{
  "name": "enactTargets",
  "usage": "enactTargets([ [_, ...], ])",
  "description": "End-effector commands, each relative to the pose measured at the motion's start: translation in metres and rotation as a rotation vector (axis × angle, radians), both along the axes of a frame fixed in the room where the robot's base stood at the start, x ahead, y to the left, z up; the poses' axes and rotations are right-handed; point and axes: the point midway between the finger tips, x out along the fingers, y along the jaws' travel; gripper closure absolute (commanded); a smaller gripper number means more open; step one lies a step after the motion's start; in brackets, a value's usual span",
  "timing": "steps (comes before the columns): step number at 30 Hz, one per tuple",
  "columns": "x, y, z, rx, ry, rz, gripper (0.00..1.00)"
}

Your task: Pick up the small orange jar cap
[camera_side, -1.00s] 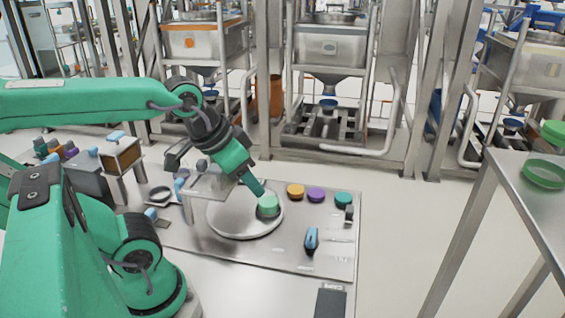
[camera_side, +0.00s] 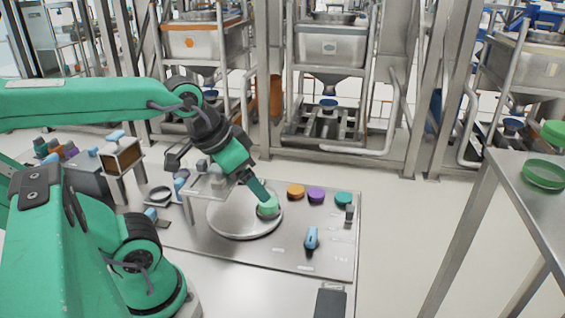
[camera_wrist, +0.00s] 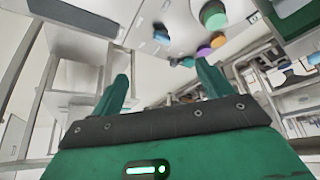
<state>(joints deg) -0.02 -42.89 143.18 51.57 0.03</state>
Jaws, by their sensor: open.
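The small orange jar cap (camera_side: 296,190) lies on the metal work plate, first in a row with a purple cap (camera_side: 316,194) and a teal cap (camera_side: 343,199). It also shows small near the top right of the wrist view (camera_wrist: 219,41). My gripper (camera_side: 262,193) is left of the orange cap, over a mint-green round piece (camera_side: 268,209) on a round dish. In the side view, a fingertip overlaps this piece; I cannot tell whether they touch. In the wrist view my gripper's fingers (camera_wrist: 163,82) are apart with nothing held between them.
The round dish (camera_side: 232,230) stands on the work plate (camera_side: 285,258). A blue-handled tool (camera_side: 311,237) lies in front of the caps. A small raised metal stand (camera_side: 210,186) is close left of my gripper. The plate between the dish and the blue tool is mostly clear.

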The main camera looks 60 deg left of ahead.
Motion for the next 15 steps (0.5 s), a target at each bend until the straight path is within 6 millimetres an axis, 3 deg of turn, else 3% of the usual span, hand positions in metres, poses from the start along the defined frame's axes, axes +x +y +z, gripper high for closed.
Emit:
enactTargets([
  [8,0.015,0.005,0.004,0.012,0.028,-0.001,0.21],
  [15,0.048,0.020,0.008,0.034,0.090,-0.007,0.21],
])
